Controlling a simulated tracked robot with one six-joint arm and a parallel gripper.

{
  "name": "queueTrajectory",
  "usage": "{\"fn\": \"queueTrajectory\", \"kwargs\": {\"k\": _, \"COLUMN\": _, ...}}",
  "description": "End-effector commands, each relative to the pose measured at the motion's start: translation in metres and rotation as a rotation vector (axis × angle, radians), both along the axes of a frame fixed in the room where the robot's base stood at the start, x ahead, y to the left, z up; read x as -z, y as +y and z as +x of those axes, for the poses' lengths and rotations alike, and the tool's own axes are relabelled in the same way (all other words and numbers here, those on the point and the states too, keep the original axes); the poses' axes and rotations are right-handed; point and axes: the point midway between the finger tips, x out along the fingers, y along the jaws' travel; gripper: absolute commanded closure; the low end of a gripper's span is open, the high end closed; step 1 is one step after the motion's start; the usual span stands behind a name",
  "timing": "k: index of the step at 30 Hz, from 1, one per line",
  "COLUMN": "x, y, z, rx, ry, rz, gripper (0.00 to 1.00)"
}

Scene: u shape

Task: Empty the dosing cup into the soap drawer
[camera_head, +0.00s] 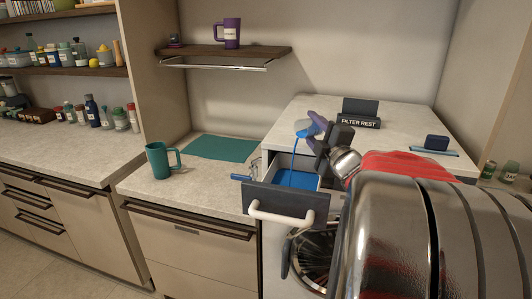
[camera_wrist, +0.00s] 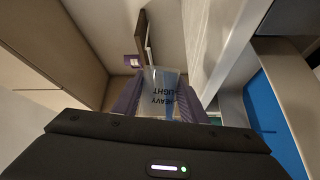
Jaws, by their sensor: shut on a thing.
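My gripper (camera_head: 316,124) has purple fingers and is shut on the clear dosing cup (camera_head: 303,128), above the pulled-out soap drawer (camera_head: 300,201). The cup is tilted, and a thin blue stream runs from it down into the drawer. Blue liquid (camera_head: 296,179) covers the visible drawer floor. The drawer has a dark front and a white handle. In the wrist view, the cup (camera_wrist: 162,95) sits between both fingers, with HEAVY and LIGHT printed on it upside down. How much liquid is left in the cup is unclear. Blue inside the drawer shows at right (camera_wrist: 275,120).
A FILTER REST block (camera_head: 360,121) and a dark blue box (camera_head: 436,142) stand on the machine top. A teal mug (camera_head: 158,161) and green mat (camera_head: 221,148) are on the left counter. A shelf (camera_head: 222,51) holds a purple mug (camera_head: 228,33). My arm hides the lower right.

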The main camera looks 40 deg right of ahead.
Motion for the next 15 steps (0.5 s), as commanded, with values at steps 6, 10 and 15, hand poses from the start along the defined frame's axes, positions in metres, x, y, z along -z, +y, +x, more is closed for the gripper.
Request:
{"fn": "queueTrajectory", "kwargs": {"k": 6, "x": -0.001, "y": 0.0001, "z": 0.0001, "rx": 0.001, "ry": -0.001, "rz": -0.023, "gripper": 0.84}}
{"fn": "queueTrajectory", "kwargs": {"k": 10, "x": -0.0017, "y": 0.0004, "z": 0.0001, "rx": 0.001, "ry": -0.001, "rz": -0.038, "gripper": 0.84}}
{"fn": "queueTrajectory", "kwargs": {"k": 15, "x": -0.0027, "y": 0.0012, "z": 0.0002, "rx": 0.0, "ry": -0.002, "rz": -0.057, "gripper": 0.84}}
